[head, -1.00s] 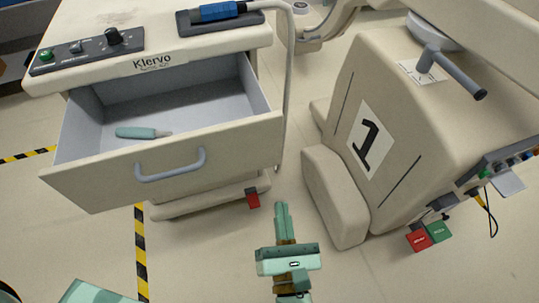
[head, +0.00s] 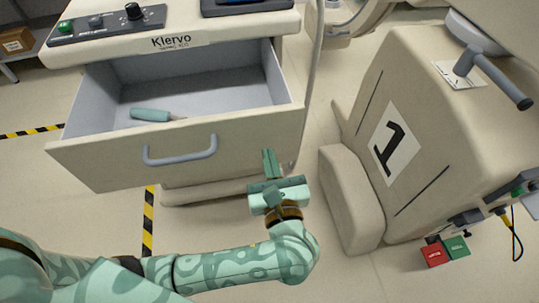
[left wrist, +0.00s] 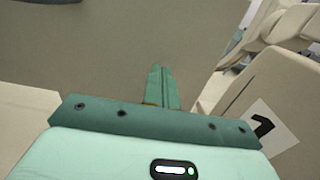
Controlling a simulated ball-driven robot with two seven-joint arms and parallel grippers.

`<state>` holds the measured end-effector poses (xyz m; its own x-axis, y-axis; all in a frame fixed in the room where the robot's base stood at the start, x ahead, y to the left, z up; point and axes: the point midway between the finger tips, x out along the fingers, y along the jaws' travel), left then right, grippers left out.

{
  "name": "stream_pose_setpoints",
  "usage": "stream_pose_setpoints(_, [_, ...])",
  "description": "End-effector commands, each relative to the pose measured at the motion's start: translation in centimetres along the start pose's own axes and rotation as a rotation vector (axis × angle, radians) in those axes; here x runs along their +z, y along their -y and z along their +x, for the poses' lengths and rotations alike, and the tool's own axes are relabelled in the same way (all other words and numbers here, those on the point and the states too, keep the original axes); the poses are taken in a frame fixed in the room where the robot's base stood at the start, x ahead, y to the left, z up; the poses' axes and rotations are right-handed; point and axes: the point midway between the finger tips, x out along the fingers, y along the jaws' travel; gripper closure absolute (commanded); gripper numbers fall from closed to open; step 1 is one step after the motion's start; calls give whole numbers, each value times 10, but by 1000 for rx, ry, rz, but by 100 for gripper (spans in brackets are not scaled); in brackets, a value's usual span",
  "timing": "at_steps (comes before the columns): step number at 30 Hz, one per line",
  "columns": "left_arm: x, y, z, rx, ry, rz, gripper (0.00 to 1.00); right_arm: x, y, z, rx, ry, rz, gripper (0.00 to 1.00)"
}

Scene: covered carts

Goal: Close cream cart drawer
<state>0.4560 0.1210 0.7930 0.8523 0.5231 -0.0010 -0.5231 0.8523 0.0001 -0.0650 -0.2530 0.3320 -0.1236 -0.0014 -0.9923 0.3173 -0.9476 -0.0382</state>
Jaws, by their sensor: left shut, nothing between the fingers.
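The cream cart (head: 205,30) stands at the upper left in the head view, labelled Klervo. Its drawer (head: 110,165) is pulled out, with a grey interior and a grey bar handle (head: 180,152) on the front. A teal-handled tool (head: 150,115) lies inside it. My left gripper (head: 268,160) is shut and empty, just in front of the right part of the drawer front. Whether its fingertips touch the panel cannot be told. In the left wrist view the shut fingers (left wrist: 161,85) point at a plain grey-beige surface. My right gripper is not in view.
A cream machine marked 1 (head: 440,110) stands to the right, with a lower block (head: 350,195) close to my left gripper. A red pedal (head: 434,254) and green pedal (head: 456,247) are near its base. Yellow-black tape (head: 148,222) marks the floor.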

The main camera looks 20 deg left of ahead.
Motion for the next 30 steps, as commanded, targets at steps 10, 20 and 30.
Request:
stream_pose_setpoints(10, [0, 0, 11, 0, 0, 1, 100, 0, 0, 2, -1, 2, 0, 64])
stream_pose_setpoints(20, [-1, 0, 16, 1, 0, 1, 100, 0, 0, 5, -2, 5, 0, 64])
stream_pose_setpoints(30, [-5, 0, 75, 2, 0, 1, 100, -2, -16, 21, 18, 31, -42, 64])
